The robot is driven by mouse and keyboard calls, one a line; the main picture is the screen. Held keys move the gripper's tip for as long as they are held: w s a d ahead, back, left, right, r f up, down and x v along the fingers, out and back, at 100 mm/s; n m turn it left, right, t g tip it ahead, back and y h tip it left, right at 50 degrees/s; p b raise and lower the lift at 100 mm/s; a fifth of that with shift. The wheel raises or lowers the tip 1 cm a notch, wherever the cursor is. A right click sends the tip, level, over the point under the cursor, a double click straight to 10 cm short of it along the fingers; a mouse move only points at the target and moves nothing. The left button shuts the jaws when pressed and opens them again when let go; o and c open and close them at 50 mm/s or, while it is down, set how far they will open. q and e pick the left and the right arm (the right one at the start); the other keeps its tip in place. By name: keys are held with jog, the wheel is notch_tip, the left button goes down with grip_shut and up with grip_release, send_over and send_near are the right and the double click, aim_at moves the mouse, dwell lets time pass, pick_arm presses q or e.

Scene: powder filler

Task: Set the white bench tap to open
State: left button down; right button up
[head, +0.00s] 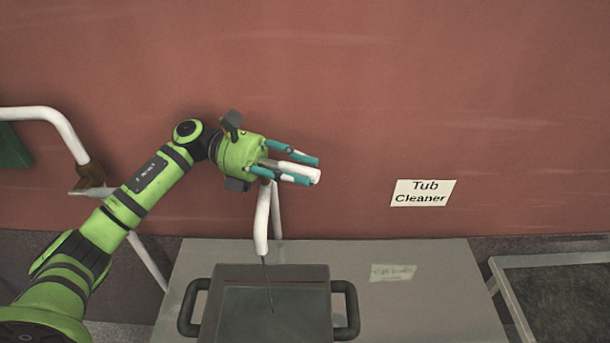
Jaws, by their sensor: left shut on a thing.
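The white bench tap (262,222) stands behind the grey worktop, in the middle of the view. Its white spout points down over a dark tub (272,275), and a thin dark line runs from the spout's end into the tub; I cannot tell what it is. My left gripper (316,169), with teal fingers, is above the tap. It is shut on the tap's white lever (298,168), which lies between the fingers and points right. The lever's base is hidden by the gripper. My right gripper is not in view.
The tub has a black handle (346,310) on each side and sits on the grey worktop (430,290). A "Tub Cleaner" label (423,192) is on the red wall. A metal-framed tray (560,300) is at right. White tubing (45,114) is at left.

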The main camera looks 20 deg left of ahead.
aim_at(298, 166)
pick_arm(q)
jog(key=shift+r, duration=0.35)
jog(key=c, duration=1)
grip_release()
jog(key=shift+f, duration=0.1)
notch_tip(298, 166, up, 9)
jog(key=shift+s+r, duration=0.15)
jog(key=shift+r, duration=0.4)
